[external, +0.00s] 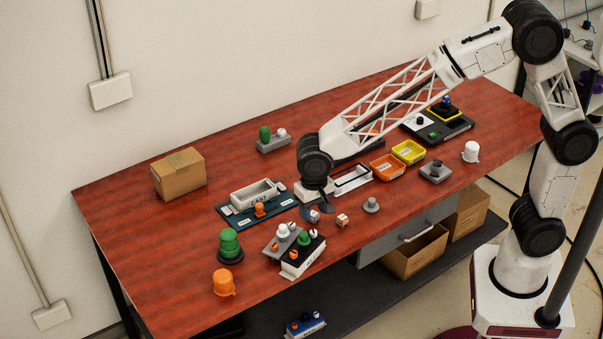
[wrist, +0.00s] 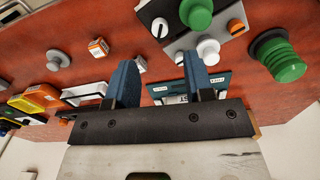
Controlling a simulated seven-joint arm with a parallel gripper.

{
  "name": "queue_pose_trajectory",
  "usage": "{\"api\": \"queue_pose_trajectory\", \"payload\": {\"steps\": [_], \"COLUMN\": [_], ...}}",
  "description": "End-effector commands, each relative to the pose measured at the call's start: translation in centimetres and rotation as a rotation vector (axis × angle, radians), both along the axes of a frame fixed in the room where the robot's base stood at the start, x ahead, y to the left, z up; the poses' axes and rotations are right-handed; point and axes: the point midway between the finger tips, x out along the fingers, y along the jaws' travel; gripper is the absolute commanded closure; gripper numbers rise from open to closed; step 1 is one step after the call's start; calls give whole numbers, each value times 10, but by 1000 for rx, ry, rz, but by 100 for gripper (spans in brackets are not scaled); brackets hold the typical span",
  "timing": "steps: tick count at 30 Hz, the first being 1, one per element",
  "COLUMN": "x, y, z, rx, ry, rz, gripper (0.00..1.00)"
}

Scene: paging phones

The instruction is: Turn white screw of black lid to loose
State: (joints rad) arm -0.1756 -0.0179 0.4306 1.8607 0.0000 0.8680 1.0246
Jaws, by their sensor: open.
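A white box with a black lid (external: 290,267) stands at the table's front edge. It carries a green knob (external: 303,238), an orange screw (external: 293,253) and a small white screw (external: 314,233). My gripper (external: 316,208) is open and points down behind the box, apart from the lid. In the wrist view, my gripper (wrist: 160,75) has nothing held between its fingers.
A grey block with a white knob (external: 283,231) adjoins the box. Small cubes (external: 342,220) and a grey knob (external: 371,205) lie to the right. A green knob piece (external: 229,245) and an orange one (external: 223,282) stand left. A teal tray (external: 234,219) lies behind.

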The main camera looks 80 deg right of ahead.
Motion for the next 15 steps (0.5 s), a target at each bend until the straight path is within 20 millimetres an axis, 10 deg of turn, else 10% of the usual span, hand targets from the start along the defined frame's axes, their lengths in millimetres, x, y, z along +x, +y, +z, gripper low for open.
{"api": "queue_pose_trajectory", "payload": {"steps": [15], "x": [0], "y": [0], "z": [0], "rx": [0], "ry": [0], "rz": [716], "gripper": [52]}}
